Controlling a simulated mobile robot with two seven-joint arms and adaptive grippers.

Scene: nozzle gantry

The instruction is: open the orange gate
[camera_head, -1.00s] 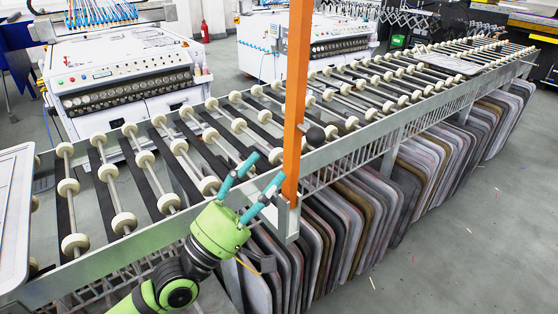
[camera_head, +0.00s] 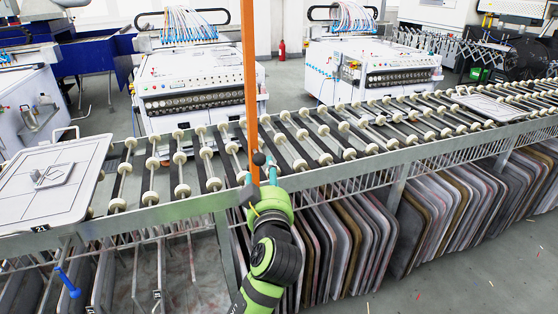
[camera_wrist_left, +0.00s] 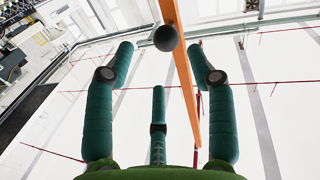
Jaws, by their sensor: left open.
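The orange gate (camera_head: 251,90) is a tall upright bar at the near rail of the roller conveyor, its foot at a grey bracket (camera_head: 249,193). A black ball knob (camera_head: 259,159) sits low on its right side. My left gripper (camera_head: 265,168) is just below the knob, teal fingers pointing up, partly hidden behind its green body. In the left wrist view the gripper (camera_wrist_left: 160,50) is open with nothing held. The knob (camera_wrist_left: 166,38) lies between its two outer fingertips, and the orange bar (camera_wrist_left: 184,75) runs past beyond them. Contact cannot be told. My right gripper is out of view.
The roller conveyor (camera_head: 345,147) runs across the scene. A light plate (camera_head: 50,190) lies on its left end. Grey and brown boards (camera_head: 340,235) stand close together beneath it. White machines (camera_head: 200,85) stand behind.

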